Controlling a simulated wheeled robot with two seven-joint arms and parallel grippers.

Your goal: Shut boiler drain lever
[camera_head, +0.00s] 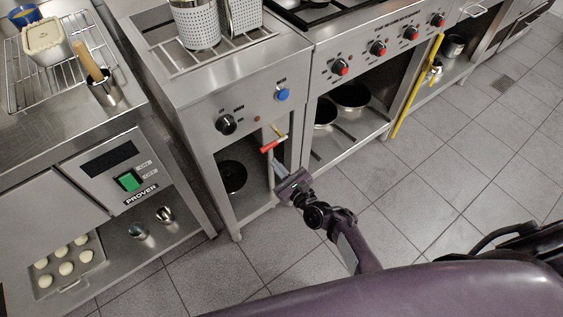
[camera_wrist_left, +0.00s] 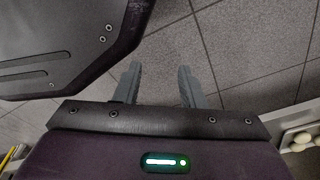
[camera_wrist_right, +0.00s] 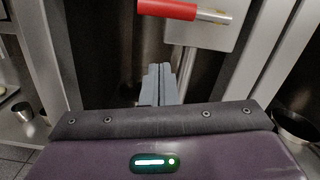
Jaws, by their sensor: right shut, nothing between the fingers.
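The boiler drain lever (camera_head: 272,145) has a red grip and sticks out below the front panel of the boiler (camera_head: 205,125). A yellowish bar shows by it. In the right wrist view the lever (camera_wrist_right: 168,9) lies roughly level across the top edge. My right gripper (camera_head: 275,161) is shut and empty, just below the lever. In the right wrist view its fingertips (camera_wrist_right: 160,70) are together, apart from the red grip. My left gripper (camera_wrist_left: 159,70) is open and empty over the tiled floor. It does not show in the head view.
The boiler panel has a black knob (camera_head: 226,124) and a blue button (camera_head: 283,95). Perforated baskets (camera_head: 196,22) stand on top. Tiled floor (camera_head: 440,180) is clear in front.

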